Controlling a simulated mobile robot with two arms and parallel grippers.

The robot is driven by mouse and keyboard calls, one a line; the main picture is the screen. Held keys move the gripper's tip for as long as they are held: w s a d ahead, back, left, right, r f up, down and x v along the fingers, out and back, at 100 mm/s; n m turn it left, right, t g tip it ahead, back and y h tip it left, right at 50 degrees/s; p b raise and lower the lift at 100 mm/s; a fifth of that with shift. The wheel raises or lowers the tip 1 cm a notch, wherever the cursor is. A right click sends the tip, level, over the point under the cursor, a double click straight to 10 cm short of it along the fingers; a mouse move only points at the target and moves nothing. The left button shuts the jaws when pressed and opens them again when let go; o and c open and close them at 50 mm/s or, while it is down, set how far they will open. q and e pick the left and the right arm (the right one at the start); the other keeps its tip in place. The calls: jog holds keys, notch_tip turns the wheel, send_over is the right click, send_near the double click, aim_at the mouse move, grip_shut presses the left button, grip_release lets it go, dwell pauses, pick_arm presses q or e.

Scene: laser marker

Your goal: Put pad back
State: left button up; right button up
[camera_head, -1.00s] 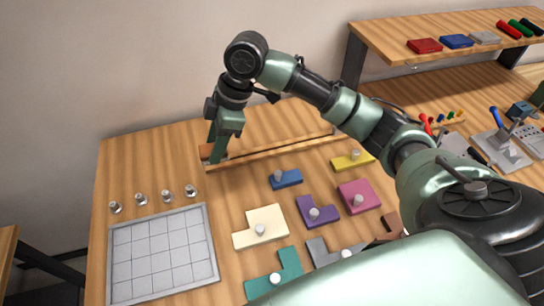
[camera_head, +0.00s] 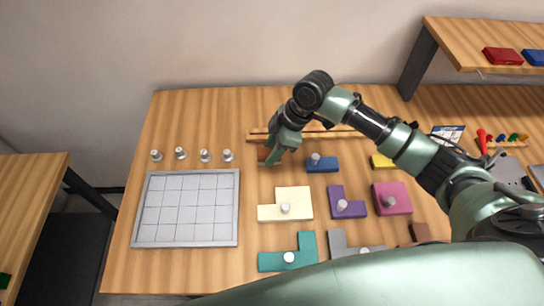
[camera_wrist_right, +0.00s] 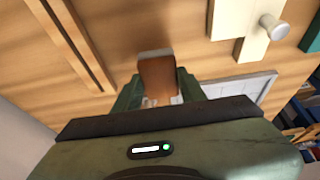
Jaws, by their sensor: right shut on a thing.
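The pad is a small brown block with a pale grey edge, and in the right wrist view it (camera_wrist_right: 158,78) sits between my right gripper's fingers (camera_wrist_right: 157,90). In the head view my right gripper (camera_head: 274,156) points down over the table, just in front of the left end of the wooden rails (camera_head: 325,133). It is shut on the pad (camera_head: 263,154), which is mostly hidden there. The rails also show at the upper left of the wrist view (camera_wrist_right: 72,42). I cannot tell whether the pad touches the table. My left gripper is not in view.
Knobbed puzzle pieces lie close by: blue (camera_head: 322,165), cream (camera_head: 293,203), purple (camera_head: 346,204), pink (camera_head: 391,198) and teal (camera_head: 288,257). A grey grid board (camera_head: 186,241) is at the left, with several metal pegs (camera_head: 205,156) behind it. Bare table lies left of the rails.

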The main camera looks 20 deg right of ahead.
notch_tip(320, 180, down, 4)
jog(key=shift+r+p, duration=0.2)
jog(key=shift+p, duration=0.15)
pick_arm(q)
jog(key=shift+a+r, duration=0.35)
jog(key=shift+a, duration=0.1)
pick_arm(e)
jog(key=shift+f, duration=0.4)
jog(key=o, duration=1.3)
jog(key=shift+f, duration=0.15)
pick_arm(q)
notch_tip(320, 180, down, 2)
jog(key=shift+b, duration=1)
pick_arm(e)
jog(key=v, duration=1.2)
jog(key=shift+s, duration=0.1)
